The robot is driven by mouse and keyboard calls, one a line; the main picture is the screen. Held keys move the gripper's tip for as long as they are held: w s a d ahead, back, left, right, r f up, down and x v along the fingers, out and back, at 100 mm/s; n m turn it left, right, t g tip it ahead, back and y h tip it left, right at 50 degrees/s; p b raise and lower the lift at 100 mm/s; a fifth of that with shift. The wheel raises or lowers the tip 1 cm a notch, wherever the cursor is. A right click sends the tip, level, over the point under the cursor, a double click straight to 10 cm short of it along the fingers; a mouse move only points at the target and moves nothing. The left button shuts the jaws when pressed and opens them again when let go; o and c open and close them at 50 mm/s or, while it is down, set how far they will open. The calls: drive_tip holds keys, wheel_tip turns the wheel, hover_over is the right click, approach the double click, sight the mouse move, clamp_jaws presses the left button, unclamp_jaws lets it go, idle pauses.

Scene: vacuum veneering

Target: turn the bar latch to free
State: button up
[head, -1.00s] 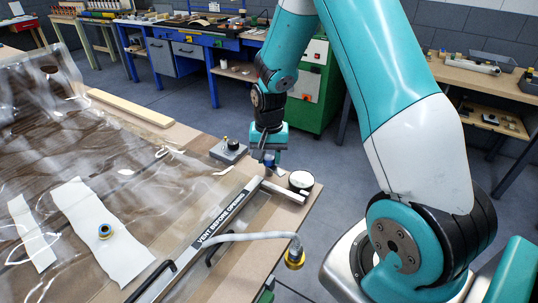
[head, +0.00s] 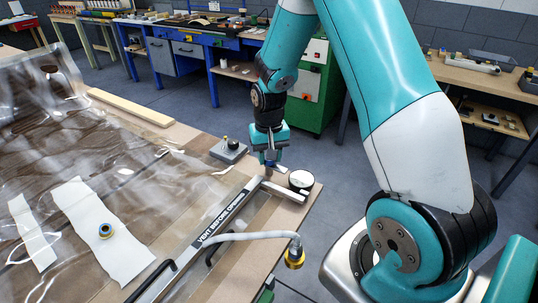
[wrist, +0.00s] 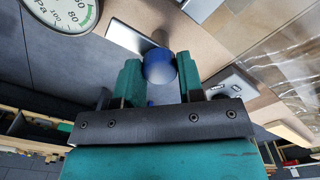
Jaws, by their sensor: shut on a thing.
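My gripper (wrist: 160,82) is shut on a round blue knob (wrist: 160,68), with a teal finger on each side of it in the wrist view. The knob stands at a flat metal latch piece (wrist: 128,38). In the head view my gripper (head: 271,161) is low over the near right corner of the table, at the end of the long bar marked "VENT BEFORE OPENING" (head: 226,213).
A round gauge (head: 301,180) stands just right of the gripper. A grey block with knobs (head: 228,150) is to its left. A hose (head: 245,237) with a yellow fitting crosses near the bar. Clear film (head: 110,150) covers the table's left side. Floor is free to the right.

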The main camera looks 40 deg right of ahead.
drive_tip(key=o, duration=0.9)
drive_tip(key=shift+r, duration=0.1)
wheel_tip(320, 180, up, 17)
drive_tip(key=shift+r+b, duration=0.15)
drive_tip(key=shift+b, duration=0.65)
drive_tip(key=s+a+n+y, duration=0.1)
drive_tip(key=s+a+n, duration=0.3)
drive_tip(key=s+a, duration=0.3)
drive_tip(key=s+a+r+n+y, duration=0.1)
drive_tip(key=s+a+n, duration=0.3)
drive_tip(key=s+a, duration=0.4)
drive_tip(key=s+a+n+y, duration=0.2)
drive_tip(key=s+a+n, duration=0.2)
drive_tip(key=s+a, duration=0.3)
drive_tip(key=shift+s+a+r, duration=0.15)
drive_tip(key=shift+a+r, duration=0.15)
drive_tip(key=shift+r, duration=0.1)
